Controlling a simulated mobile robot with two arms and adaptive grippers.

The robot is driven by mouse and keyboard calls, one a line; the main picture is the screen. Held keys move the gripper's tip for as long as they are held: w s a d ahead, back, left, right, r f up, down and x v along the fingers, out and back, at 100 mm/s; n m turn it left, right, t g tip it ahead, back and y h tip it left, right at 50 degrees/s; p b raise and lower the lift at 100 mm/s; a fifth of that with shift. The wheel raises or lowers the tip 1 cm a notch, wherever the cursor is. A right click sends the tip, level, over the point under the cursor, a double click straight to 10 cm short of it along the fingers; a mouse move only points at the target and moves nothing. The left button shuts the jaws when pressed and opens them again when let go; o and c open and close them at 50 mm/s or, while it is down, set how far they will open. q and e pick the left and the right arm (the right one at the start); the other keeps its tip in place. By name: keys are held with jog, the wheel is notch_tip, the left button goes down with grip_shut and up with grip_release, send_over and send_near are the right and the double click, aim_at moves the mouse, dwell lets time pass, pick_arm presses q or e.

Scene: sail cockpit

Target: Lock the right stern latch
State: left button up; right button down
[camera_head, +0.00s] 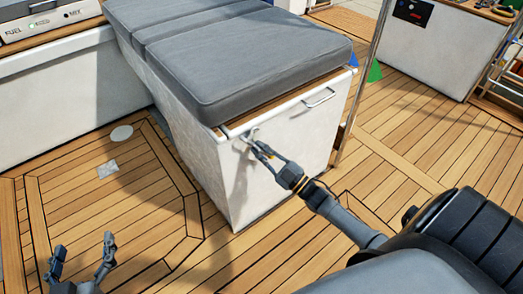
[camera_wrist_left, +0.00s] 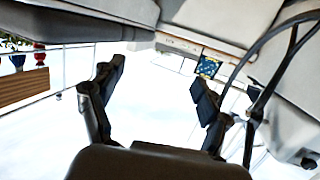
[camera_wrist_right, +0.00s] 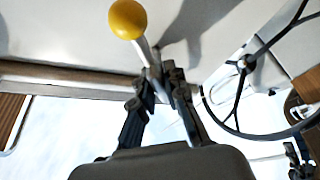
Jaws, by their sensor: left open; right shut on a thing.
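A white locker (camera_head: 272,170) with a grey cushion has two small metal latch handles on its end. One latch handle (camera_head: 250,135) is at the near left corner and the other (camera_head: 319,98) at the right. My right gripper (camera_head: 258,149) is shut at the near left one; its fingers partly hide it. In the right wrist view, my right gripper (camera_wrist_right: 163,82) has its fingers on a metal stem with a yellow ball knob (camera_wrist_right: 128,19). No yellow knob is distinguishable in the head view. My left gripper (camera_head: 83,246), also in the left wrist view (camera_wrist_left: 158,85), is open and empty.
A thin metal post (camera_head: 364,75) stands close to the locker's right side. A white bench (camera_head: 50,85) lies at the upper left. A round wheel (camera_wrist_right: 238,105) shows in the right wrist view.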

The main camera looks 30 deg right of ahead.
jog(key=shift+m, duration=0.7)
jog(key=m+t+h, duration=0.1)
jog(key=m+h, duration=0.1)
jog(key=m, duration=0.2)
jog(key=shift+m+h+p, duration=0.35)
jog(key=shift+m+h, duration=0.05)
pick_arm(q)
jog(key=s+a+f+g+y, duration=0.1)
jog(key=s+a+f+g, duration=0.1)
jog(key=f, duration=0.4)
jog(key=shift+s+g+p, duration=0.35)
jog(key=shift+s+g, duration=0.4)
jog(key=shift+g, duration=0.25)
pick_arm(e)
jog(key=shift+f+m+t+h, duration=0.15)
jog(key=shift+m+h, duration=0.4)
jog(key=shift+m, duration=0.6)
jog(key=shift+r+m+t+h, duration=0.1)
jog(key=shift+m+t+h, duration=0.15)
jog(key=shift+m+h, duration=0.6)
jog(key=shift+m+y, duration=0.3)
jog(key=c, duration=1.4)
grip_release()
jog(key=shift+s, duration=0.1)
jog(key=v, duration=1.2)
